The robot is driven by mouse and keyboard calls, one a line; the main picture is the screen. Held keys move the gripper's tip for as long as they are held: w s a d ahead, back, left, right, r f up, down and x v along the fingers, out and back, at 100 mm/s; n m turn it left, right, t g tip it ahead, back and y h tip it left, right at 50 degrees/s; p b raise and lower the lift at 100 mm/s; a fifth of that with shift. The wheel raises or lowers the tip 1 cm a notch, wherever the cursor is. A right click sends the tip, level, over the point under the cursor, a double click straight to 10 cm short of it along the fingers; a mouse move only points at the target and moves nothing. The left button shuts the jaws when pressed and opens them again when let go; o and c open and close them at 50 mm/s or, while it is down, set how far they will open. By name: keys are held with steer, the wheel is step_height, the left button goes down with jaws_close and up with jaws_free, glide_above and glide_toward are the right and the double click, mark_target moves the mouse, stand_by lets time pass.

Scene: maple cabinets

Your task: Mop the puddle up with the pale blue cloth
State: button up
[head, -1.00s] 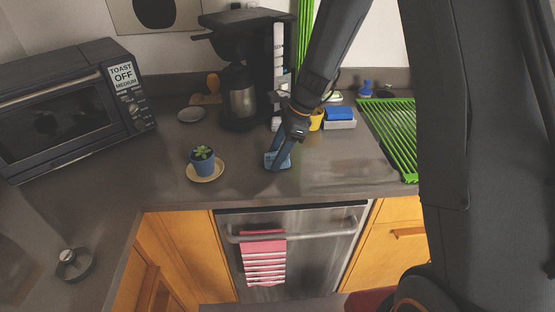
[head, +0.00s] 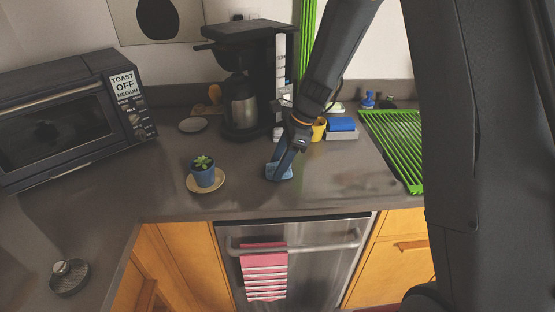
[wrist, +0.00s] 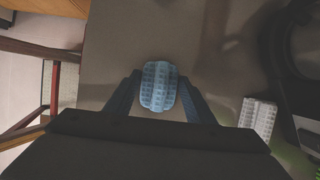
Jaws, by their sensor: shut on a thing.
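The pale blue cloth (head: 285,173) is a small folded, textured pad on the grey counter, right of the potted succulent. My gripper (head: 279,168) points down at it, shut on it. In the wrist view the cloth (wrist: 158,87) sits between the two fingers of my gripper (wrist: 160,92), low at the counter surface. I cannot make out the puddle's outline clearly; a faint lighter patch (wrist: 230,45) shows on the counter in the wrist view, and I cannot tell whether it is liquid or a reflection.
A succulent in a blue pot (head: 203,172) stands on a saucer to the left. A coffee maker (head: 240,90) stands behind. A yellow cup (head: 318,128), blue sponge (head: 341,124) and green drying rack (head: 398,150) are to the right. The counter's front edge is close.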

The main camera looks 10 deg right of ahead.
steer(key=shift+s+b, duration=0.65)
steer(key=shift+s, duration=2.85)
steer(key=shift+w+p, duration=0.75)
steer(key=shift+w, duration=4.75)
steer(key=shift+s+r+p, duration=0.1)
steer(key=shift+s+p, duration=0.85)
steer(key=shift+s, duration=1.9)
steer(key=shift+w+r+p, duration=0.1)
steer(key=shift+r+p, duration=2.75)
steer(key=shift+r, duration=0.35)
